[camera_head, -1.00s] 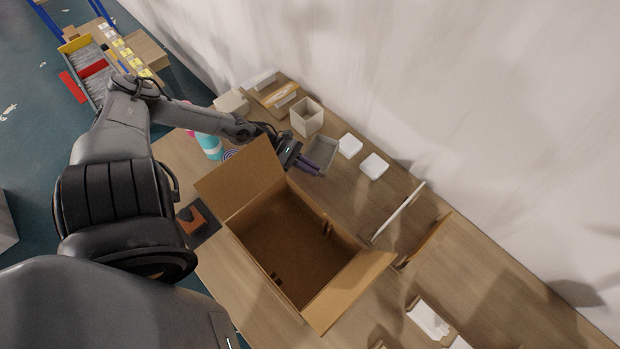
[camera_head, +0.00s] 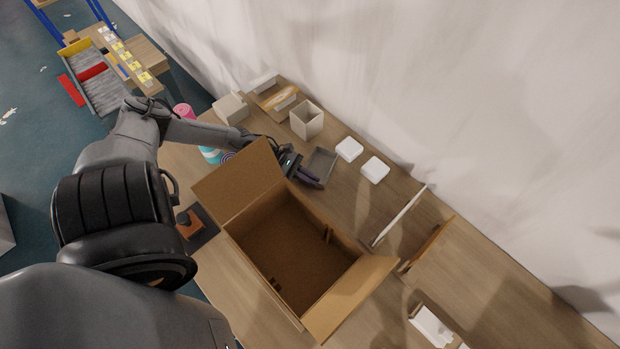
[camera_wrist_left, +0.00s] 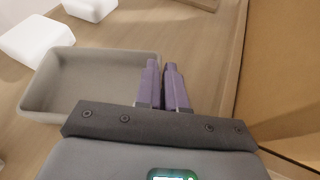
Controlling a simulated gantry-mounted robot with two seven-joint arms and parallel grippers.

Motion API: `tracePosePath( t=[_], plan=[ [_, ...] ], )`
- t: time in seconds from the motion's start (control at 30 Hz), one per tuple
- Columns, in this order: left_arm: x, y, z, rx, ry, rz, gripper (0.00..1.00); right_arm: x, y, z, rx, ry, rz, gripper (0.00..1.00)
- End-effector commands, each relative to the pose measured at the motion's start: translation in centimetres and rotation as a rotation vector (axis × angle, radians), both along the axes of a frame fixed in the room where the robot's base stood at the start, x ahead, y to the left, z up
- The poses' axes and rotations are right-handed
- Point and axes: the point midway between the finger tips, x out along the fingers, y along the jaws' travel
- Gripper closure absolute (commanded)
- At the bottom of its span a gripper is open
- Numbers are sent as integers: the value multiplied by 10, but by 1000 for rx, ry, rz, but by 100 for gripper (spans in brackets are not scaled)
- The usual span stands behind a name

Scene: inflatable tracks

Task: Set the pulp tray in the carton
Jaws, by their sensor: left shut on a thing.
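The pulp tray (camera_head: 322,163) is a shallow grey rectangular tray just behind the carton, beside its raised back-left flap. My left gripper (camera_head: 308,179) is shut on the tray's near side wall. In the left wrist view, the purple fingers (camera_wrist_left: 166,84) are close together at the right wall of the tray (camera_wrist_left: 95,80). I cannot tell whether the tray touches the table. The carton (camera_head: 292,245) is an open brown box with flaps spread, and its visible floor looks empty. My right gripper is not in view.
Two white boxes (camera_head: 349,149) (camera_head: 375,169) and an open beige bin (camera_head: 307,120) stand behind the tray. A thin white panel (camera_head: 400,216) stands right of the carton. The carton's flap (camera_head: 240,181) rises close to my left forearm.

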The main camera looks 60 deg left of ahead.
Motion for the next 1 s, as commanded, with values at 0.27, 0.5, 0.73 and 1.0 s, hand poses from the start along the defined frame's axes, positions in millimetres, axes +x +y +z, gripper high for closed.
tracePosePath(
  t=[0.27,0.5,0.73,1.0],
  plan=[
    [0,0,-1,0,0,0,66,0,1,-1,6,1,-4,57],
    [0,0,0,0,0,0,66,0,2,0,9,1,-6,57],
    [-11,11,7,3,3,-1,66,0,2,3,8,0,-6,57],
    [-41,45,26,3,6,-1,66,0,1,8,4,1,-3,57]
  ],
)
